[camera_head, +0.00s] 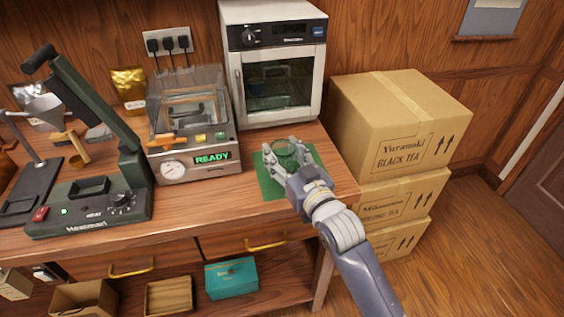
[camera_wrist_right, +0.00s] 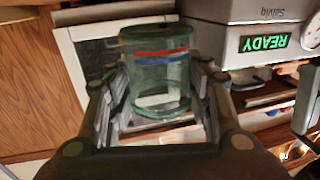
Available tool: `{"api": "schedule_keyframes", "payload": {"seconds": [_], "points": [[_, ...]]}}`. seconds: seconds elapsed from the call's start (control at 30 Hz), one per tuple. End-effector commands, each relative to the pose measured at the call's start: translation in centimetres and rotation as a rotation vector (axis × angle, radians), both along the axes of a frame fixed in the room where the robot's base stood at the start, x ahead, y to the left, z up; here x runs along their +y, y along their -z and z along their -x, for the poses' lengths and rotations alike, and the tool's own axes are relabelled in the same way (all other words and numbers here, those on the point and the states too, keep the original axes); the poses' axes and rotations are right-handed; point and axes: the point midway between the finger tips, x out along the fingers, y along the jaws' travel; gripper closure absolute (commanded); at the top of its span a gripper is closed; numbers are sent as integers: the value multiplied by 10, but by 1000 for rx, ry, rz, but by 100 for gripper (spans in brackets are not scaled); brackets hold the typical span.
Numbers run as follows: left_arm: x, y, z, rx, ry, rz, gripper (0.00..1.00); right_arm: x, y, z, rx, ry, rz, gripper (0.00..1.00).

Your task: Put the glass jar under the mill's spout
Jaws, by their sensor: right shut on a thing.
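The glass jar (camera_head: 286,152) is clear and greenish, over the green mat (camera_head: 267,186) on the bench top in the head view. In the right wrist view the jar (camera_wrist_right: 158,85) shows a red and a blue band near its top. My right gripper (camera_head: 287,160) is shut around the jar, one finger on each side. I cannot tell whether the jar's base touches the mat. I cannot make out a mill or its spout for certain in these views. My left gripper is not in view.
A white oven (camera_head: 275,65) stands behind the jar. A sealing machine (camera_head: 190,130) reading READY and a green heat press (camera_head: 90,195) stand to the left. A funnel stand (camera_head: 35,185) is at far left. Stacked cartons (camera_head: 400,125) rise beyond the bench's right end.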

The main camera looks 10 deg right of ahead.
Motion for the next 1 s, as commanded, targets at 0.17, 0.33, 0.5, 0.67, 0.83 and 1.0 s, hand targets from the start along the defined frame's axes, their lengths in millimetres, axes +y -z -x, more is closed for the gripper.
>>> {"api": "schedule_keyframes", "payload": {"seconds": [0.17, 0.33, 0.5, 0.67, 0.83, 1.0], "points": [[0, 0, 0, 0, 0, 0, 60, 3, 14, -4, 3, 0, 1, 80], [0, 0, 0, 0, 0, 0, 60, 2, 34, -3, 1, 0, 0, 80], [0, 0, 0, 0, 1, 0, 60, 2, 35, -3, -2, 0, 0, 80], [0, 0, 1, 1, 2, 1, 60, 2, 37, -3, -1, 0, 0, 80], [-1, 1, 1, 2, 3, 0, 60, 2, 39, -3, 0, 0, 0, 36], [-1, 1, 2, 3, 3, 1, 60, 2, 39, -3, 0, 0, 0, 33]]}}
